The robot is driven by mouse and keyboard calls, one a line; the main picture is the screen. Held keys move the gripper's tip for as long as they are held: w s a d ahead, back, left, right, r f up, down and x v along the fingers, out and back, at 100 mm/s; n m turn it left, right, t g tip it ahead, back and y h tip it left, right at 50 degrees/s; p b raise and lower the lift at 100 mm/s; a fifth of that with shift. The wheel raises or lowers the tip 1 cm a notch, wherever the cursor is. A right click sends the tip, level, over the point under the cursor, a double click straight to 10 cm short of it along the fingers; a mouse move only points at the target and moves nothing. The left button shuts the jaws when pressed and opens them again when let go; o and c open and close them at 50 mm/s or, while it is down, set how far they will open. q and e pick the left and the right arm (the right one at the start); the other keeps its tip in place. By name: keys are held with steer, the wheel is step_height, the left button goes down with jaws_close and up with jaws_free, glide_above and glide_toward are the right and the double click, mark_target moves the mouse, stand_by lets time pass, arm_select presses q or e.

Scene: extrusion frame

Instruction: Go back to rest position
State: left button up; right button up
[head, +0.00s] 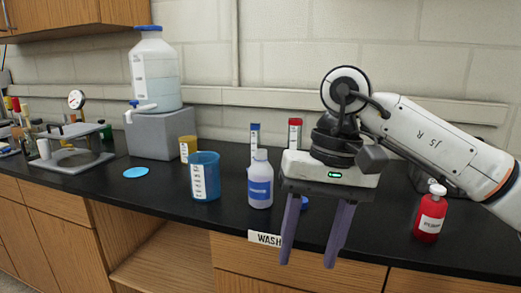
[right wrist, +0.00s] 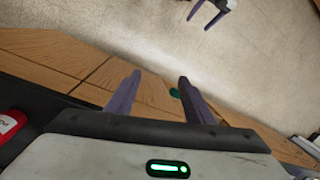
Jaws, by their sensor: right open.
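My right gripper (head: 307,263) hangs in front of the black bench's front edge, fingers pointing down. Its two purple fingers are apart with nothing between them. In the right wrist view the same open fingers (right wrist: 159,78) show against the wood cabinet fronts and the pale floor. My left gripper (right wrist: 200,22) shows only at the top of the right wrist view, cut off by the frame. Its purple fingers look apart and empty. The left arm is not in the head view.
On the black bench (head: 110,184) stand a white bottle with a blue label (head: 260,182), a blue beaker (head: 205,178), a red bottle (head: 430,215) and a carboy (head: 155,70) on a grey block (head: 160,135). A WASH label (head: 265,238) is on the front edge. The floor is clear.

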steer(key=s+a+m+g+y, duration=0.35)
steer(key=a+m+y, duration=0.25)
steer(key=a+y, duration=0.25)
steer(key=s+a+m+g+y, duration=0.3)
steer(key=s+a+m+y, duration=0.3)
steer(key=a, duration=0.4)
steer(key=w+d+f+m+t+y, duration=0.2)
steer(key=w+d+f+m+t, duration=0.3)
steer(key=m+t, duration=0.7)
steer(key=w+d+m+t+y, duration=0.2)
steer(key=w+m+t, duration=0.5)
steer(key=m, duration=0.9)
steer(key=d+f+m+t+h, duration=0.3)
steer(key=d+f+m+h, duration=0.25)
steer(key=f+m, duration=0.3)
steer(key=d+f+m+t+h, duration=0.3)
steer(key=d+f+m+h, duration=0.25)
steer(key=f+m, duration=0.3)
steer(key=s+d+f+m+g+h, duration=0.3)
steer(key=s+d+f+m+g, duration=0.1)
steer(key=s+f, duration=0.6)
steer(key=s+d+f+m+g+h, duration=0.4)
steer(key=s+f+m, duration=0.5)
steer(key=f, duration=0.4)
steer(key=shift+s+d+f+g, duration=0.3)
steer(key=shift+d+g, duration=0.25)
steer(key=shift+d, duration=0.35)
